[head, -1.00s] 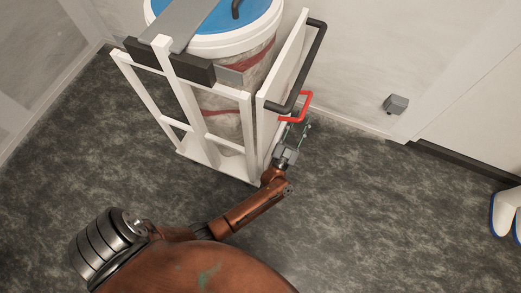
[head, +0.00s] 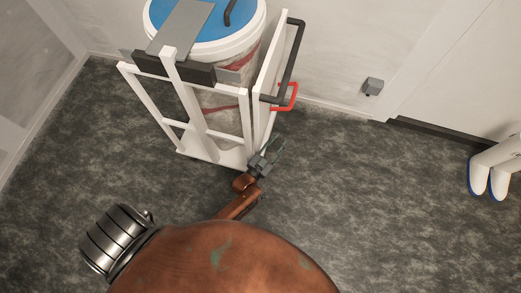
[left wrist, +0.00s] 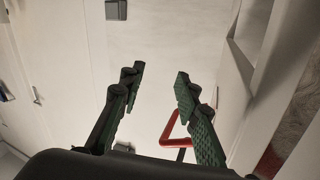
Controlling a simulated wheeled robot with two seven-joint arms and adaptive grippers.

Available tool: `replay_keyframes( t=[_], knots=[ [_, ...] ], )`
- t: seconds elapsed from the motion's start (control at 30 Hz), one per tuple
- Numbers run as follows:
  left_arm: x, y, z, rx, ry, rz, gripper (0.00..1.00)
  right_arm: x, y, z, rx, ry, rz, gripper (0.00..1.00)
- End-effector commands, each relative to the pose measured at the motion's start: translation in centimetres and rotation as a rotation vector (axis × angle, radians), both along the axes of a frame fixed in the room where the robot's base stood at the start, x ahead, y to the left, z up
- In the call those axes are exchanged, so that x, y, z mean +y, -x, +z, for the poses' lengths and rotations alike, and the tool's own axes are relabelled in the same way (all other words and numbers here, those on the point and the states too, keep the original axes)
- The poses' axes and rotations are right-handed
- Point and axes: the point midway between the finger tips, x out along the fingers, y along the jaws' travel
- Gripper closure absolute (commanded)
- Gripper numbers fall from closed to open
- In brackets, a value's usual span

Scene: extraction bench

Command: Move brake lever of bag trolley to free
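The bag trolley (head: 205,122) is a white upright frame holding a tall white bucket. Its red brake lever (head: 294,96), a bent bar, sticks out on the right side just below the black handle (head: 299,50). My left gripper (head: 277,150) is below the red lever in the head view, beside the trolley's lower right corner and apart from the lever. In the left wrist view the two green-black fingers (left wrist: 160,71) are spread with nothing between them. The red lever (left wrist: 166,128) shows there behind and beside the right finger, partly hidden by it. My right gripper is not in view.
The bucket has a blue lid (head: 215,18) with a grey plate across it. A pale wall stands behind, with a small grey box (head: 373,86) on it. White boots (head: 492,172) stand at the far right. The dark floor between is clear.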

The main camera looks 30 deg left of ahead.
Motion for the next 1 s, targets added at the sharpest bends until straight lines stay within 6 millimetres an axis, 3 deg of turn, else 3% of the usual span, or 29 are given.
replay_keyframes(
  t=[0.03, 0.3, 0.53, 1.0],
  knots=[
    [0.1, 0.7, 0.3, 0.029, -0.001, -0.01, 0.7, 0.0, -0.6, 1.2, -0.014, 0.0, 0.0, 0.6],
    [0.8, 5.0, -2.5, 0.205, 0.005, -0.05, 0.7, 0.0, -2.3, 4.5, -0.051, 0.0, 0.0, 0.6],
    [1.4, 7.9, -4.4, 0.311, 0.009, -0.062, 0.7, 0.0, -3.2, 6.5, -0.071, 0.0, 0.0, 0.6],
    [1.7, 9.3, -5.5, 0.357, 0.01, -0.065, 0.7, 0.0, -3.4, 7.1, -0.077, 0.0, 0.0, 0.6]
  ],
)
